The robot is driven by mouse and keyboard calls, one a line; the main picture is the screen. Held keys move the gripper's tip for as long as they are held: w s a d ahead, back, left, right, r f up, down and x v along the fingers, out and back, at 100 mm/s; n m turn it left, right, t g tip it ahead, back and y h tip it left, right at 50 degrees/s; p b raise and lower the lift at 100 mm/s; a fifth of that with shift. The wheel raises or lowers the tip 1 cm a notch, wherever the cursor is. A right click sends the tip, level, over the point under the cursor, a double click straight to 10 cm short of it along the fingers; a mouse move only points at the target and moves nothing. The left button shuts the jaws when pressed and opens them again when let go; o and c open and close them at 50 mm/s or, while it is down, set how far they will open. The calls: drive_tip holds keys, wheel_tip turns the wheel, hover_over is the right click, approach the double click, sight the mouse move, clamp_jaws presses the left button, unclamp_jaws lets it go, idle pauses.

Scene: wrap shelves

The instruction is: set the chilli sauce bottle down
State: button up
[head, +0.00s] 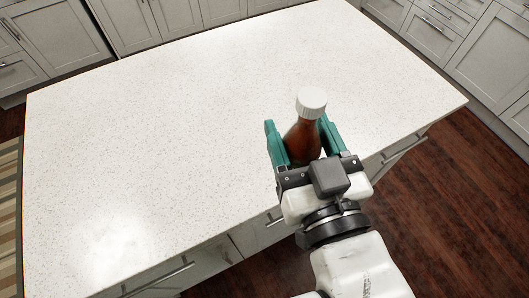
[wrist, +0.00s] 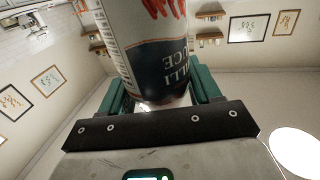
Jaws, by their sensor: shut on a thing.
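The chilli sauce bottle (head: 303,140) is reddish brown with a white cap. It stands roughly upright between the green fingers of my gripper (head: 298,138), which is shut on it. In the head view it appears over the near right part of the pale speckled counter (head: 180,110). The wrist view shows the label side of the bottle (wrist: 150,50), large and close, with a green finger at each side. The bottle's base is hidden behind my gripper in the head view, so I cannot tell whether it touches the counter.
The counter top is bare and wide to the left and behind the bottle. Its near edge runs under my arm, with drawers (head: 190,268) below. Grey cabinets (head: 62,42) stand beyond a dark wood floor (head: 440,190). The wrist view shows wall shelves (wrist: 210,35) and framed pictures.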

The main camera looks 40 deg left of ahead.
drive_tip(key=shift+s+a+r+g, duration=0.2)
drive_tip(key=shift+s+r+g, duration=0.15)
drive_tip(key=shift+s, duration=0.15)
drive_tip(key=shift+s+a+f+b, duration=0.1)
drive_tip(key=shift+a+b, duration=0.05)
drive_tip(key=shift+b, duration=0.25)
drive_tip(key=w+a+f+b, duration=0.1)
drive_tip(key=w+a+f, duration=0.5)
drive_tip(key=a+f, duration=0.6)
drive_tip(key=shift+w+f, duration=0.3)
drive_tip(key=shift+w, duration=0.1)
drive_tip(key=shift+f, duration=0.15)
drive_tip(key=o, duration=1.3)
drive_tip(key=shift+o, duration=0.2)
